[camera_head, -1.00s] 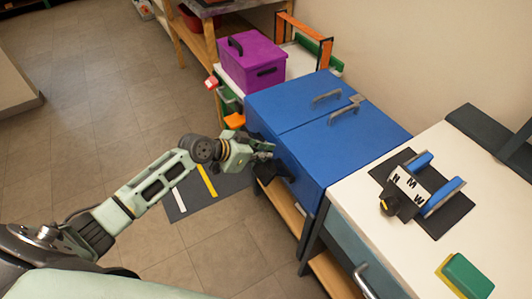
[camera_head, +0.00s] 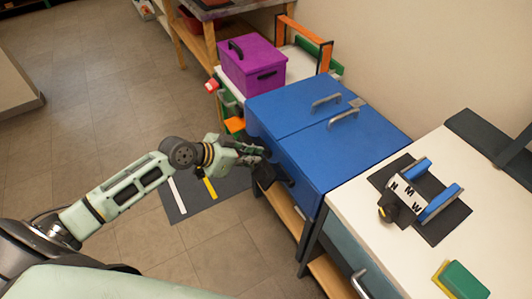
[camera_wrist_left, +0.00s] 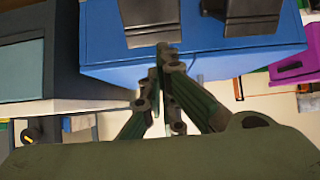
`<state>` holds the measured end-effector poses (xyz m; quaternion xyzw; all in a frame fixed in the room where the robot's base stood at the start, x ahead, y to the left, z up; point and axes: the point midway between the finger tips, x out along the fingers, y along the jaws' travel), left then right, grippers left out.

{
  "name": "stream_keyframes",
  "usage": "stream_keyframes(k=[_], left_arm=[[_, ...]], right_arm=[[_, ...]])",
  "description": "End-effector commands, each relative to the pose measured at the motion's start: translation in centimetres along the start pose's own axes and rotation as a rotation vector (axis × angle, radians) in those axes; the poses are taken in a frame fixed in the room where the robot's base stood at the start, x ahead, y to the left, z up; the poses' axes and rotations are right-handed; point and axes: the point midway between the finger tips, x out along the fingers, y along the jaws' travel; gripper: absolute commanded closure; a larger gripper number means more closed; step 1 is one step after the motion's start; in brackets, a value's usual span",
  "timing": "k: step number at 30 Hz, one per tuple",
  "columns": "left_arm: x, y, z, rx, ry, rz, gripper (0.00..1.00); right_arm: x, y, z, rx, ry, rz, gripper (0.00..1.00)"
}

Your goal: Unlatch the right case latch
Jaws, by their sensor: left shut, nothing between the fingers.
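The blue case (camera_head: 330,140) stands between the purple box and the white-topped bench, with two grey handles on its top. Its front carries dark latches, mostly hidden by my gripper in the head view. In the left wrist view the case (camera_wrist_left: 200,62) shows two dark latches: one at left (camera_wrist_left: 148,22), on the bench side, and one at right (camera_wrist_left: 242,18), on the purple-box side. My left gripper (camera_head: 264,152) is at the case's front. In the wrist view its closed fingertips (camera_wrist_left: 165,48) are empty and overlap the edge of the bench-side latch; contact cannot be told. My right gripper is out of view.
The purple box (camera_head: 252,66) stands at the case's far side. The white-topped bench (camera_head: 390,250) at right holds a blue-and-grey fixture (camera_head: 416,188) on a dark mat and a green block (camera_head: 465,279).

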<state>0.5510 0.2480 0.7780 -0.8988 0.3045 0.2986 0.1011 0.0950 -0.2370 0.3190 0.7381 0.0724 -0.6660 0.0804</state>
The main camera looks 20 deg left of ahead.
Motion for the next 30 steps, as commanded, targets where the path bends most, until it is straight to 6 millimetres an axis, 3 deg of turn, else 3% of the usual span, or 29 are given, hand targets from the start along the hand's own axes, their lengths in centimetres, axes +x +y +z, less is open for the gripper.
stream_keyframes(k=[3,10,26,30], left_arm=[[-1.5,0.0,1.3,0.002,-0.003,0.0,1.0],[-2.8,0.0,1.8,0.001,0.0,0.001,1.0],[-2.7,0.0,1.9,-0.001,0.0,-0.001,1.0],[-1.7,-1.3,4.5,-0.046,-0.026,-0.047,1.0]], right_arm=[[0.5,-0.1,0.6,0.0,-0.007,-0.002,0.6],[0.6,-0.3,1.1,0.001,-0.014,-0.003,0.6],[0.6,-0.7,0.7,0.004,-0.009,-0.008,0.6],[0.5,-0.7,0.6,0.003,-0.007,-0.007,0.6]])
